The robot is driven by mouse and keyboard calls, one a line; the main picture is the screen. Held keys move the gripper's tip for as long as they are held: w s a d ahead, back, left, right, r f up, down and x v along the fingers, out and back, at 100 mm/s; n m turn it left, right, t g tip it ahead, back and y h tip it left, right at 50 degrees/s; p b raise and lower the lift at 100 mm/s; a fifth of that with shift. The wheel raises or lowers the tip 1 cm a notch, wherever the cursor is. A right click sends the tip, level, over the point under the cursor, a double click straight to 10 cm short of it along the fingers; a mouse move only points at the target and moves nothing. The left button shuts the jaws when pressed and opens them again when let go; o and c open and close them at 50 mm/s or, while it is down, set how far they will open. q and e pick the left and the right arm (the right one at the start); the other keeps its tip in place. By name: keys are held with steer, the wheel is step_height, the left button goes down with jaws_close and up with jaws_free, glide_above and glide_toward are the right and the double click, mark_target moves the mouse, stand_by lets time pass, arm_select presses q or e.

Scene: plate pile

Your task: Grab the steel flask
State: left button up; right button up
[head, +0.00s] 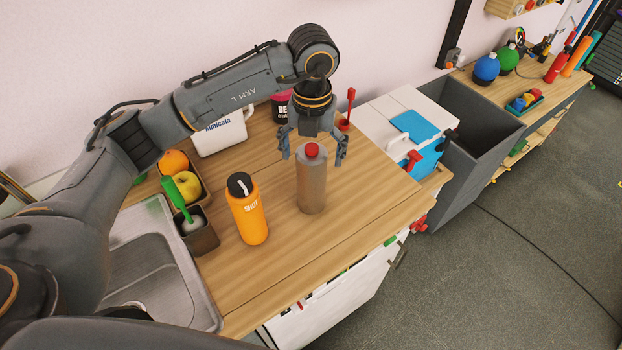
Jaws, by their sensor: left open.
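The steel flask (312,185) is a grey-brown cylinder with a red cap, standing upright on the wooden counter (277,277). My left gripper (312,158) hangs above it, pointing down. Its fingers are spread to the left and right of the flask's cap and upper part, and it is open. A gap shows between the fingers and the flask, and I cannot tell how far the fingertips are from it in depth. My right gripper is not in view.
An orange bottle (248,215) stands left of the flask. A white mug (221,136) and a dark pink-labelled cup (281,108) are behind. A fruit box (205,198) and a sink (155,262) lie left. The counter's front right is clear.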

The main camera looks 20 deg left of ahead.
mark_target(312, 180)
arm_select(q)
steer(key=shift+a+f, duration=0.1)
steer(key=shift+f, duration=0.2)
steer(key=shift+w+f+p, duration=0.1)
steer(key=shift+f+p, duration=0.1)
steer(key=shift+p, duration=0.15)
step_height(312, 180, down, 4)
steer(key=shift+w+f+p, duration=0.15)
steer(key=shift+p, duration=1.05)
steer(key=shift+f, duration=0.25)
steer(key=c, duration=1.7)
steer(key=shift+r, duration=0.1)
jaws_close()
steer(key=shift+w, duration=0.1)
